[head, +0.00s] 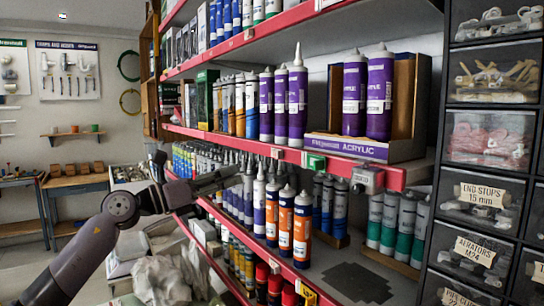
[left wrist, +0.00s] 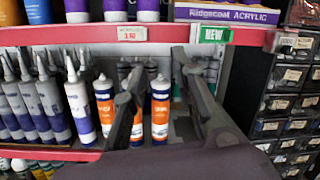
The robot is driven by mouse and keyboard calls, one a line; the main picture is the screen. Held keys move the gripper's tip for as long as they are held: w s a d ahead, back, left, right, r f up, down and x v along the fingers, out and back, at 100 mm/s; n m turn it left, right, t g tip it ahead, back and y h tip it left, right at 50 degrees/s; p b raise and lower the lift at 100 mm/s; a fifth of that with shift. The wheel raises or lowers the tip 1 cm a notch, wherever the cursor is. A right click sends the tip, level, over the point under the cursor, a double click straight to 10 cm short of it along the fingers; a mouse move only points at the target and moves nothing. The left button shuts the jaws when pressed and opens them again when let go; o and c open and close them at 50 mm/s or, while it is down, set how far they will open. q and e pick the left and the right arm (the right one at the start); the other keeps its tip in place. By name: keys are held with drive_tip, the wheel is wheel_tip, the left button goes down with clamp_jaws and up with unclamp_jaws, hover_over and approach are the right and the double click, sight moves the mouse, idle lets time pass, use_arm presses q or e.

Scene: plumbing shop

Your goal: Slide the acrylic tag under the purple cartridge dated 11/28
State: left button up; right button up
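Purple cartridges (head: 297,103) stand upright on the middle shelf, with two more (head: 380,95) in a display box at the right; their dates are too small to read. A small white tag (head: 277,153) sits on the red shelf edge below the purple group; it also shows in the left wrist view (left wrist: 131,33), its print hardly legible. I cannot tell for sure that it is the acrylic tag. My left gripper (head: 232,172) is in front of the shelves, below that edge. In the left wrist view its fingers (left wrist: 161,66) are apart with nothing between them. My right gripper is out of view.
A green NEW tag (head: 313,162) and a grey block (head: 367,180) are on the same edge, further right. Orange cartridges (head: 302,230) stand on the shelf below. Clear drawers (head: 485,140) stand at the right. The display box (head: 346,147) reads ACRYLIC.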

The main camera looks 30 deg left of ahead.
use_arm(q)
drive_tip(key=s+a+r+m+g+y, duration=0.2)
drive_tip(key=a+r, duration=0.1)
drive_tip(key=r, duration=0.1)
drive_tip(key=p, duration=1.3)
approach(272, 155)
drive_tip(key=w+d, duration=0.3)
drive_tip(key=d, duration=0.3)
drive_tip(key=shift+w+d+r+p, duration=0.25)
drive_tip(key=shift+w+d+p, duration=0.15)
drive_tip(key=shift+w, duration=0.35)
drive_tip(key=shift+c, duration=0.4)
clamp_jaws()
